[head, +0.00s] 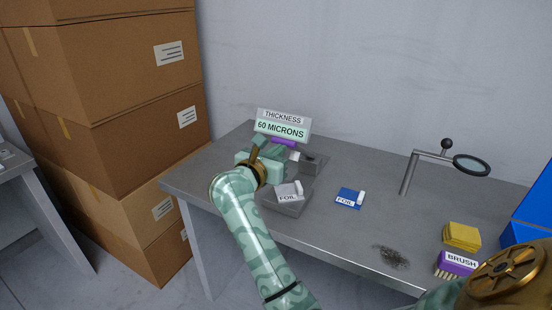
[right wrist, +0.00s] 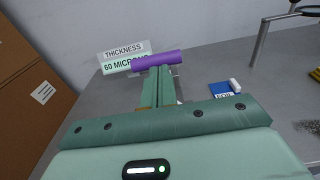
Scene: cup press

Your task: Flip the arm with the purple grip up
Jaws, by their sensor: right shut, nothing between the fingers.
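The purple grip (head: 284,142) shows as a short bar just below the thickness display in the head view. In the right wrist view the purple grip (right wrist: 157,60) lies crosswise right at the tips of my fingers. My right gripper (right wrist: 158,70) is shut with nothing between its fingers. Its tips meet the lower edge of the grip in the picture; I cannot tell whether they touch it. In the head view my right gripper (head: 276,153) hides most of the device and the arm under the grip. My left gripper is not in view.
The display (head: 282,125) reads 60 microns. A magnifier (head: 471,165) on a stand, a yellow sponge (head: 462,236) and a purple brush (head: 456,263) are right. Boxes (head: 110,100) stand left.

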